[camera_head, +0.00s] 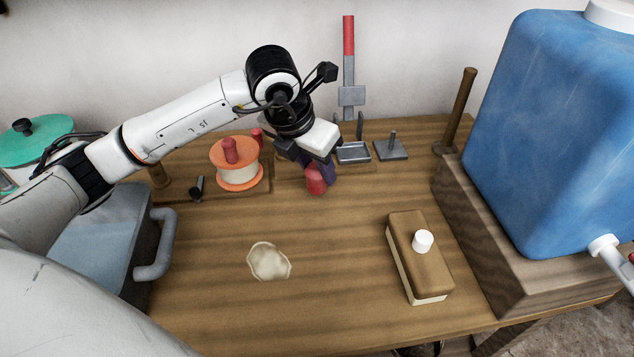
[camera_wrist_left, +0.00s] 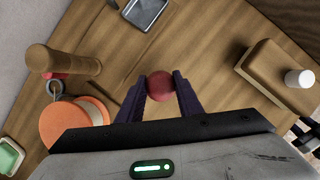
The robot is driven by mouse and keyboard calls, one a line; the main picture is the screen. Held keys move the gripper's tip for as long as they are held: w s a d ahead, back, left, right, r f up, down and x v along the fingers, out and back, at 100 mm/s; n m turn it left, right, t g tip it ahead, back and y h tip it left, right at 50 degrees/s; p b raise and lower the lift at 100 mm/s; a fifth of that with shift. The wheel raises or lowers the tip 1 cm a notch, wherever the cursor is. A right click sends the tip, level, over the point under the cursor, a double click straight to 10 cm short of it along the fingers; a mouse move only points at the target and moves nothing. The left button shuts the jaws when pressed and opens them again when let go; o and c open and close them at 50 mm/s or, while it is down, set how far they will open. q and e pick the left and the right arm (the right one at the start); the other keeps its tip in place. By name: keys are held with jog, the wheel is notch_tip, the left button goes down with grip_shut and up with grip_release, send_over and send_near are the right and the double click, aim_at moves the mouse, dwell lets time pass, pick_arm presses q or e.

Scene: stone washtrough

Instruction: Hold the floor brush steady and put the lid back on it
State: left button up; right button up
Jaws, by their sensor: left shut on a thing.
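My left gripper (camera_head: 319,170) is shut on a red round piece (camera_head: 315,181) above the back middle of the wooden table. In the left wrist view, the red round piece (camera_wrist_left: 160,85) sits between both purple fingertips. The floor brush (camera_head: 419,250) looks like a wooden block with a pale underside. It lies on the table at the front right, well apart from my left gripper. A white round knob or cap (camera_head: 423,241) stands on its top. I cannot tell whether the red piece is the lid. My right gripper is not in view.
An orange-and-cream spool (camera_head: 238,170) stands left of the gripper. A small metal tray (camera_head: 353,152) and a plate with a peg (camera_head: 391,149) are behind. A blue tank (camera_head: 540,120) is at right. A pale flat piece (camera_head: 269,262) lies in front.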

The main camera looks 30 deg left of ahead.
pick_arm(q)
notch_tip(320, 180, up, 5)
jog(key=shift+f, duration=0.1)
dwell(0.4)
jog(key=shift+s+d+f+m+h, duration=0.3)
jog(key=shift+s+d+m, duration=0.1)
jog(key=shift+m, duration=0.5)
jog(key=s+d+f+m+g, duration=0.1)
jog(key=s+m+g, duration=0.2)
jog(key=m, duration=0.8)
jog(key=s+d+f+m+g, duration=0.1)
jog(key=s+m+g, duration=0.2)
jog(key=s+m, duration=0.3)
jog(key=s+d+f+m+g+y, duration=0.1)
jog(key=s+d+m+g, duration=0.1)
jog(key=m, duration=1.3)
jog(key=shift+s+f+m+g, duration=0.25)
jog(key=shift+s+g, duration=0.35)
jog(key=shift+s, duration=0.6)
jog(key=shift+r, duration=0.1)
